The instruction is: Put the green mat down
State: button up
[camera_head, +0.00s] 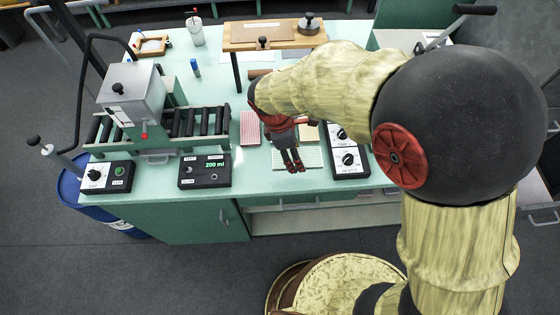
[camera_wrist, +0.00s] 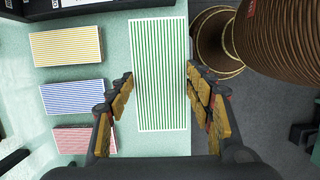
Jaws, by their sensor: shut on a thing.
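The green-and-white striped mat (camera_wrist: 160,85) lies lengthwise between the two fingers of my gripper (camera_wrist: 158,78) in the wrist view. My gripper is shut on the mat's two long sides. The mat (camera_head: 313,158) also shows in the head view, at the front edge of the pale green table (camera_head: 225,72), partly covered by my gripper (camera_head: 292,162). It is level with the tabletop or just above it; I cannot tell whether it touches.
Yellow (camera_wrist: 66,46), blue (camera_wrist: 72,97) and red (camera_wrist: 84,140) striped mats lie in a row beside the green one. A control box (camera_head: 347,160) stands just right of my gripper, another box (camera_head: 204,172) to the left. A roller machine (camera_head: 135,98) fills the table's left.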

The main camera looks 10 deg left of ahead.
aim_at(273, 152)
jog(key=a+f, duration=0.3)
jog(key=w+a+f+b, duration=0.1)
jog(key=f, duration=0.1)
jog(key=shift+a+f, duration=0.2)
jog(key=shift+f, duration=0.05)
jog(key=shift+w+a+f+b, duration=0.15)
jog(key=shift+f+b, duration=0.5)
jog(key=shift+f, duration=1.05)
jog(key=shift+f, duration=0.2)
jog(key=o, duration=1)
jog(key=shift+o, duration=0.8)
jog(key=shift+r, duration=0.15)
jog(key=p+v, duration=0.2)
jog(key=v, duration=1)
jog(key=shift+r+p, duration=0.1)
jog(key=shift+p, duration=0.3)
